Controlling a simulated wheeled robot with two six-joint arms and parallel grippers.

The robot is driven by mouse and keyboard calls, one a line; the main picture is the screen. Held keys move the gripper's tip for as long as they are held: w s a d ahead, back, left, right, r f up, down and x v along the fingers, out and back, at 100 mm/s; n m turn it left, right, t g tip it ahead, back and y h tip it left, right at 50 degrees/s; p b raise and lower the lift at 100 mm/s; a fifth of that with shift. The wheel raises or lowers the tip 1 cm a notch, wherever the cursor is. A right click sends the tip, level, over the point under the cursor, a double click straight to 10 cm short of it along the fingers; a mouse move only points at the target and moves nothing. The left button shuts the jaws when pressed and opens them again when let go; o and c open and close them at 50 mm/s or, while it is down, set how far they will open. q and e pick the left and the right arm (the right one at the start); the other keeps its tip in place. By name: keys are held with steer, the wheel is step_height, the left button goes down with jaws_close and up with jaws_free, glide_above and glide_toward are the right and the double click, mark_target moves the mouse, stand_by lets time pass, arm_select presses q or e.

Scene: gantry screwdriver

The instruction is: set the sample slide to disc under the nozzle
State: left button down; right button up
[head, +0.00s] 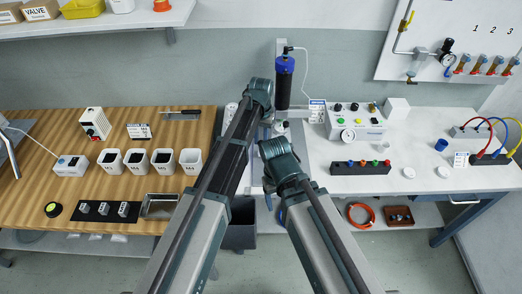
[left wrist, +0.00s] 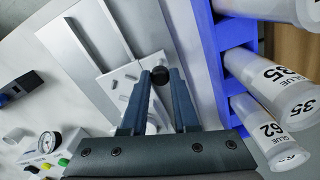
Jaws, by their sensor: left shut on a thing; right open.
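The screwdriver unit (head: 284,80), a dark cylinder with a blue top, hangs on the gantry post at the back centre. Its nozzle tip is hard to make out. In the left wrist view a white sample slide plate (left wrist: 120,78) with small pale pieces on it lies beside grey rails (left wrist: 95,35). In the head view my left arm hides most of the slide. My right gripper (head: 275,152) is open over the front of the white bench; its fingertips are mostly hidden.
A blue rack (left wrist: 213,80) of glue bottles (left wrist: 270,72) stands close to the right of my left gripper in its wrist view. A control box with a gauge (head: 353,122) stands right of the gantry. A black strip with coloured buttons (head: 361,167) lies in front of it.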

arm_select(q)
steer(key=c, duration=0.7)
jaws_free()
steer(key=shift+r, duration=0.15)
step_height(320, 180, up, 14)
steer(key=p, duration=1.3)
steer(key=shift+f+p, duration=0.25)
steer(key=shift+p, duration=0.15)
steer(key=shift+s, duration=0.1)
